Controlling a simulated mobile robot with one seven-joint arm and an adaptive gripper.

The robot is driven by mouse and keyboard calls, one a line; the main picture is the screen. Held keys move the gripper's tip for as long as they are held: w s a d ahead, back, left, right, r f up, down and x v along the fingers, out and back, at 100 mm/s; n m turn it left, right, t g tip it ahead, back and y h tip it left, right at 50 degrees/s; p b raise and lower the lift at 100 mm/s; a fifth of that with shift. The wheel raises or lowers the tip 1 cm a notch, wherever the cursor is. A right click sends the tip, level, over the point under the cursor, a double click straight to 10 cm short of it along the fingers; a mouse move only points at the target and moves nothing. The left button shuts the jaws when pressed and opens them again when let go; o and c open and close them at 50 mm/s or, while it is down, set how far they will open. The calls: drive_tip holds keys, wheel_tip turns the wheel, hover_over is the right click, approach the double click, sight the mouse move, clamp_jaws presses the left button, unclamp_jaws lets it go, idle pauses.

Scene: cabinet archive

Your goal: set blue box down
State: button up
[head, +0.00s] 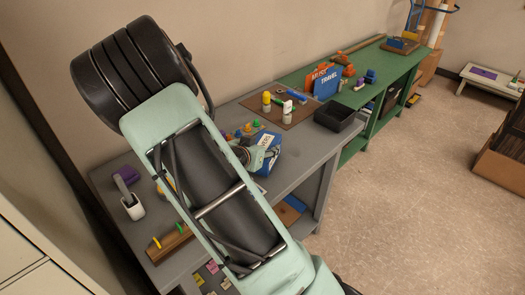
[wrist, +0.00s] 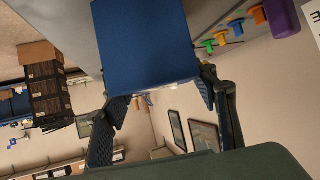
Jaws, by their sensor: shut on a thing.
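The blue box (head: 266,148) is held at my gripper (head: 257,157) over the grey table (head: 309,156) in the head view. White lettering shows on one of its faces. In the wrist view the blue box (wrist: 147,42) fills the top middle, with the finger pads of my gripper (wrist: 160,108) on both sides of it. My gripper is shut on the box. My arm hides part of the table, and I cannot tell whether the box touches the tabletop.
A black tray (head: 338,117) stands to the right of the box. A brown board (head: 290,112) with bottles lies behind it. A white holder (head: 133,207) and a purple item (head: 126,175) are at the left. The green bench (head: 378,66) continues beyond.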

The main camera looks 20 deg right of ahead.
drive_tip(key=shift+f, duration=0.4)
drive_tip(key=o, duration=1.6)
drive_tip(key=shift+f, duration=0.15)
drive_tip(key=shift+r, duration=0.2)
drive_tip(key=shift+p+v, duration=1.1)
drive_tip(key=shift+v, duration=4.9)
